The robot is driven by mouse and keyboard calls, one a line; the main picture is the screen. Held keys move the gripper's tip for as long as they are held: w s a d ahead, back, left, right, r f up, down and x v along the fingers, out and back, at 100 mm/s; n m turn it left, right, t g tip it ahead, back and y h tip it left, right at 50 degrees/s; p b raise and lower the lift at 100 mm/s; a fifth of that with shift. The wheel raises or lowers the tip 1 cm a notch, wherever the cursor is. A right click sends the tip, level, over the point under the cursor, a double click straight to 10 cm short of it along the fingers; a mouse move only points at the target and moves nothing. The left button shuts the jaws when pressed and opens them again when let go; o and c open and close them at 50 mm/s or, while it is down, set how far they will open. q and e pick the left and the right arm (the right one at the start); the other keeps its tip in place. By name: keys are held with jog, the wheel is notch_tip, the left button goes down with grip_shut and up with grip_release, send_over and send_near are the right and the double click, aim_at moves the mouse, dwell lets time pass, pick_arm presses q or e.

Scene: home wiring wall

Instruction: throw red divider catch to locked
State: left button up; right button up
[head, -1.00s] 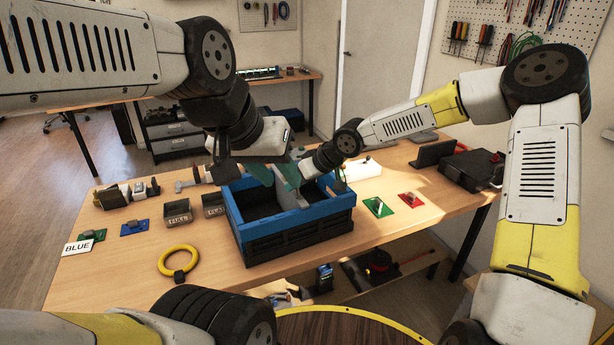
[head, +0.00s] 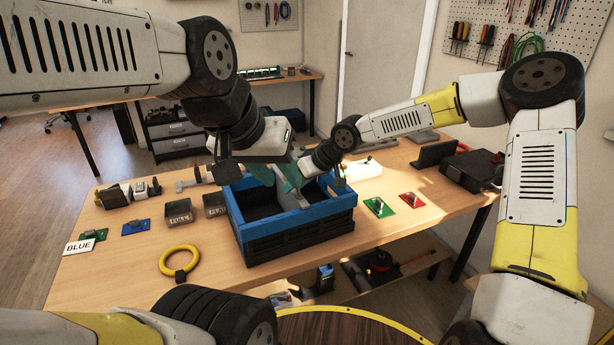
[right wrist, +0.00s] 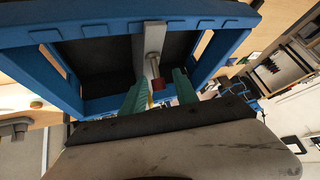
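A blue-rimmed crate (head: 292,222) with dark walls stands on the workbench. A grey divider (head: 308,192) crosses its inside. The red catch (right wrist: 159,84) shows near the end of the divider in the right wrist view. I cannot read its setting. My right gripper (right wrist: 160,88) is at the crate, with green fingers apart on either side of the catch. No contact with it is clear. My left gripper (head: 262,172) reaches down over the crate's back left. Its green fingers overlap other parts in the head view, so its opening is unclear.
A yellow ring (head: 179,262) lies left of the crate. Small bins (head: 178,214) stand behind the ring. Green (head: 378,207) and red (head: 411,200) plates lie to the right. A black case (head: 472,170) sits at the right end. The front left bench is mostly clear.

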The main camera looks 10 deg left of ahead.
jog(key=shift+d, duration=0.1)
dwell(0.3)
jog(key=v, duration=0.7)
jog(key=shift+d+r, duration=0.15)
jog(key=shift+r, duration=0.2)
jog(key=shift+s, duration=0.1)
